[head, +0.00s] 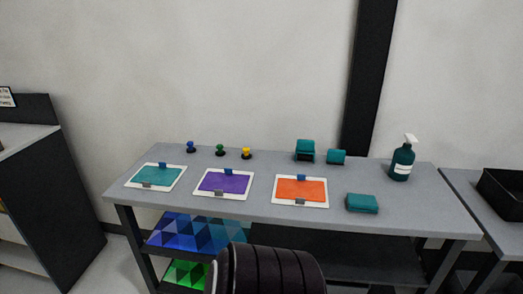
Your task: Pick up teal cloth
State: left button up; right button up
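Neither of my grippers is in view, so nothing is seen touching the cloth.
Three white boards carry a teal sheet (155,175), a purple sheet (223,183) and an orange sheet (301,189). Behind stand small coloured knobs (220,150), two teal items (305,152) and a spray bottle (402,162). A black bin (503,195) is at right.

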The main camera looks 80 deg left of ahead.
aim_at(356, 203)
jog(key=u, duration=3)
